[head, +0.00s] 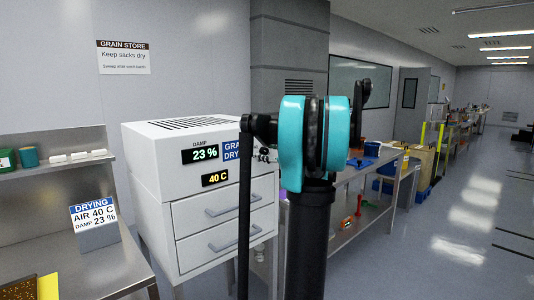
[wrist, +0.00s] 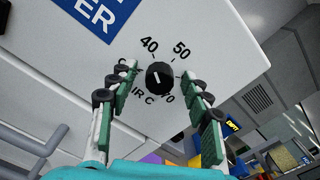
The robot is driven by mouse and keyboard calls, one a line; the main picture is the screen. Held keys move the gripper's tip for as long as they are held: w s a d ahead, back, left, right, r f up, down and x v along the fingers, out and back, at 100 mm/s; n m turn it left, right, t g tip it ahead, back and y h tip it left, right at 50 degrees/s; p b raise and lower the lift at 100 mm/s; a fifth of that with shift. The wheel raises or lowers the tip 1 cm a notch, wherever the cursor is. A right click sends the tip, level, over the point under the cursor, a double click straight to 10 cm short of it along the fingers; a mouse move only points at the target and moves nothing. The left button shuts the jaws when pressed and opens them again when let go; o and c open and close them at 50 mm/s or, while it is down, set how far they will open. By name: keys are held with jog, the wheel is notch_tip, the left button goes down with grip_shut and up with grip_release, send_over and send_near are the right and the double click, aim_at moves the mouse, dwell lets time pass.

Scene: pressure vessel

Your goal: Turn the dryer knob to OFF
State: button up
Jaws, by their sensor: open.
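The dryer (head: 152,165) is a white cabinet with a 23 % display, a 40 C display and two drawers. Its black round knob (wrist: 159,76) shows in the wrist view on the white front panel. The knob has a small white mark that seems to point up, roughly toward the 40. Labels 40 and 50 are readable around it; other labels, including OFF, are partly hidden by the fingers. My gripper (wrist: 158,72) is open, with one finger on each side of the knob and visible gaps to it. In the head view my arm hides the knob.
A steel bench (head: 95,272) with a drying sign (head: 93,214) stands left of the dryer. Right of it a long bench (head: 345,232) holds several items. The dryer's blue sign (wrist: 98,14) is above left of the knob. The floor (head: 450,235) at right is clear.

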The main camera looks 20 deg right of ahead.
grip_shut()
dwell(0.3)
jog(key=shift+n, duration=0.3)
jog(key=n, duration=1.1)
jog(key=shift+f, duration=0.15)
jog(key=shift+n, duration=0.3)
grip_release()
